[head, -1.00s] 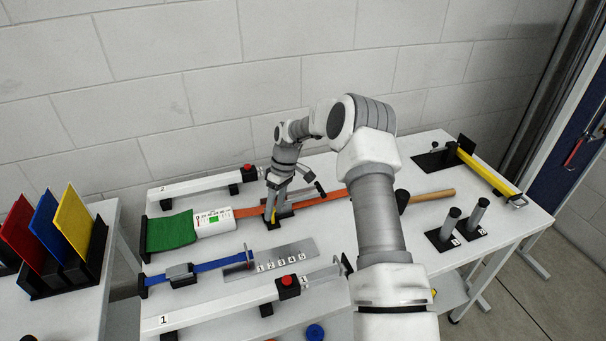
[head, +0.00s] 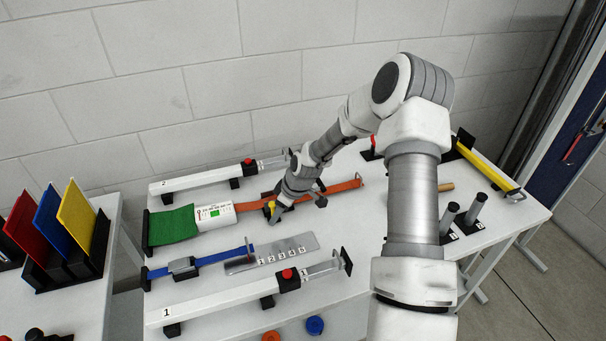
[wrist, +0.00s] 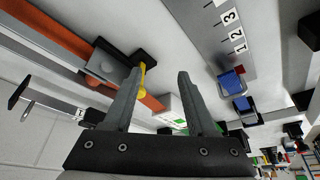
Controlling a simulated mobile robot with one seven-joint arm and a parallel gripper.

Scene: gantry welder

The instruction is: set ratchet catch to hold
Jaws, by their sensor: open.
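An orange strap (head: 335,189) runs along the bench into a dark ratchet body (wrist: 125,49) with a grey part on its side. A small yellow piece (wrist: 148,74), which looks like the ratchet catch, sticks out beside it; it also shows in the head view (head: 271,205). My gripper (wrist: 160,74) is open and empty, with its fingers pointing at the ratchet. The left finger in the wrist view overlaps the yellow piece; I cannot tell whether they touch. The right finger stands clear of it. In the head view my wrist hides much of the ratchet.
A white display box (head: 214,216) and green webbing (head: 172,231) lie left of the ratchet. A numbered metal plate (head: 300,244) and blue strap (head: 220,261) lie in front. White rail 2 (head: 205,179) is behind, and rail 1 (head: 225,297) is at the front.

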